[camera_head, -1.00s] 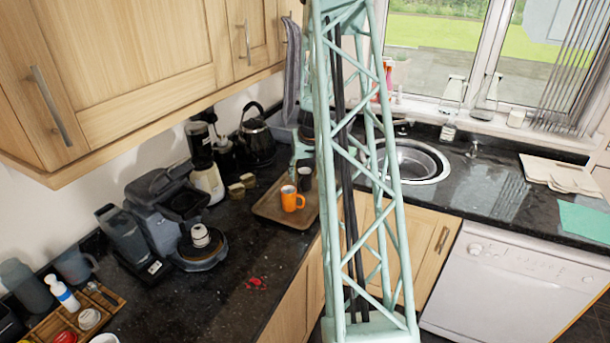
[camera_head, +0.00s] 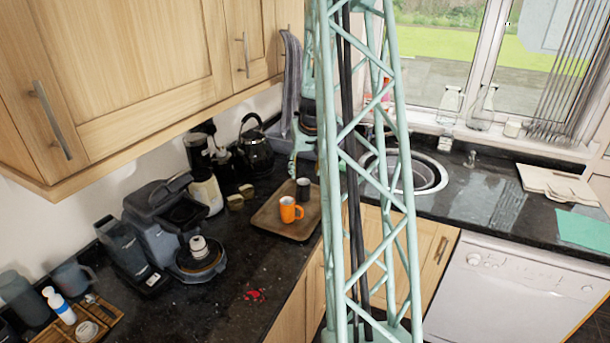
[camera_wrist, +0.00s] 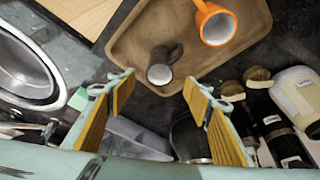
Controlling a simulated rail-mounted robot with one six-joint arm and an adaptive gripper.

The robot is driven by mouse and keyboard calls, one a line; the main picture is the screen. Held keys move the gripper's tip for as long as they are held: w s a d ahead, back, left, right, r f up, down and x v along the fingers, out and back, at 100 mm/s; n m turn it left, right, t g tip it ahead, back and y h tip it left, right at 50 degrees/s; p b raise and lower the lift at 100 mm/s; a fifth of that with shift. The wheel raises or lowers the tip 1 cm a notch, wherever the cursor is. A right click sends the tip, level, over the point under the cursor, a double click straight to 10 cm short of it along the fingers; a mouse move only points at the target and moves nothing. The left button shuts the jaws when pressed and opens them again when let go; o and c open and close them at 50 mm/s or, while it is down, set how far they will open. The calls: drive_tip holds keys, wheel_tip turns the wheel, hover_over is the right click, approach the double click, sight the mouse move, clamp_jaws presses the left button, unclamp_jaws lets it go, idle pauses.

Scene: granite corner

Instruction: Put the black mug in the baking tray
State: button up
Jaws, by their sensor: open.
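The brown baking tray (camera_head: 272,224) lies on the dark counter beside the column. The black mug (camera_head: 304,189) stands upright inside it, near its far edge. In the wrist view the black mug (camera_wrist: 160,66) sits on the tray floor (camera_wrist: 135,45), beyond my fingertips. My gripper (camera_wrist: 158,82) is open, with its yellow-padded fingers spread wide and nothing between them. In the head view my gripper (camera_head: 299,143) is just behind the mug, apart from it and partly hidden by my column.
An orange mug (camera_head: 289,211) stands in the tray in front of the black mug. The sink (camera_head: 420,172) is to the right.

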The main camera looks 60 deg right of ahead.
drive_tip(key=shift+s+a+r, duration=0.2)
drive_tip(key=shift+s+r, duration=0.05)
drive_tip(key=shift+r, duration=0.4)
drive_tip(key=shift+w, duration=0.1)
idle(0.7)
drive_tip(key=a+r+n+y, duration=0.1)
drive_tip(key=a+r, duration=0.5)
drive_tip(key=a, duration=0.7)
drive_tip(key=a+r+n+y, duration=0.15)
drive_tip(key=a+r, duration=0.45)
drive_tip(key=a, duration=0.6)
drive_tip(key=a+r+n, duration=0.2)
drive_tip(key=a+r, duration=0.4)
drive_tip(key=a, duration=0.7)
drive_tip(key=s+a+r+n, duration=0.1)
drive_tip(key=s+a+r, duration=0.2)
drive_tip(key=s+a, duration=0.5)
drive_tip(key=s+a+r+n, duration=0.1)
drive_tip(key=s+a+r, duration=0.3)
drive_tip(key=s+a, duration=0.4)
drive_tip(key=s+a+r+n, duration=0.2)
drive_tip(key=s+a+r, duration=0.1)
drive_tip(key=s+a, duration=0.6)
drive_tip(key=shift+s+r+t+y, duration=0.3)
drive_tip(key=shift+s+y, duration=0.05)
drive_tip(key=shift+s, duration=1.45)
